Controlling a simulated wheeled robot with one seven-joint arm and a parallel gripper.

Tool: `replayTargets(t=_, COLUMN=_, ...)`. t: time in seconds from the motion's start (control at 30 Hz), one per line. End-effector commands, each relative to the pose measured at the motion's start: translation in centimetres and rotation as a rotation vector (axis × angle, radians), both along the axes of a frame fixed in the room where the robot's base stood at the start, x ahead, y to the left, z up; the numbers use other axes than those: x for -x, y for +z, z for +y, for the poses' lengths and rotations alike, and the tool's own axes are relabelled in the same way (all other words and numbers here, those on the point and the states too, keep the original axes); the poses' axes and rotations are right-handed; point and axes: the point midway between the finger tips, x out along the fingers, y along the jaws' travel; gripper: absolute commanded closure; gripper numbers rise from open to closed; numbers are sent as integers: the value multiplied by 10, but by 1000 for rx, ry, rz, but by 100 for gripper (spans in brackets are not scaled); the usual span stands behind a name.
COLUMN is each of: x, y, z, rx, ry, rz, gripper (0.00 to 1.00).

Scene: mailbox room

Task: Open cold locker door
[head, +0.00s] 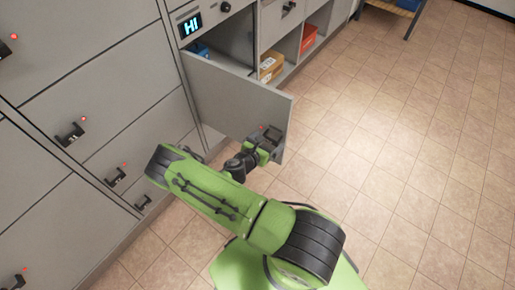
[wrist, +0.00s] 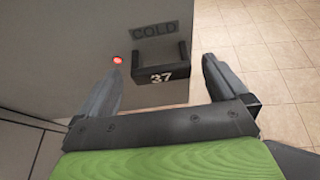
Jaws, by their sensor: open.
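The cold locker door (head: 232,98) stands swung out from the locker wall, with its compartment uncovered behind it. In the wrist view the door (wrist: 62,45) carries the dark word COLD, a red light and a black handle (wrist: 161,73) marked 37. My gripper (wrist: 162,68) is open, with one finger on each side of the handle. I cannot tell whether either finger touches it. In the head view my gripper (head: 264,143) is at the outer end of the door, and the arm partly hides the lower locker front.
More grey lockers with black handles (head: 70,133) and red lights line the left. A small screen reading HI (head: 190,25) is above the door. Open cubbies hold an orange box (head: 271,67) and a red bin (head: 309,38). The tiled floor (head: 400,150) to the right is clear.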

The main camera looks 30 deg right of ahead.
Motion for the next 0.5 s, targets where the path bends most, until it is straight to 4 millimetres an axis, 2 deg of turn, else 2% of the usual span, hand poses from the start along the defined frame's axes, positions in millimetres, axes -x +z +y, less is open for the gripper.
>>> replayTargets(t=0.03, x=5, y=10, z=14, rx=0, ry=7, rz=3, gripper=0)
replayTargets(t=0.3, x=35, y=40, z=77, rx=0, ry=5, rz=-1, gripper=0)
replayTargets(t=0.5, x=50, y=51, z=105, rx=-1, ry=1, rz=-2, gripper=0)
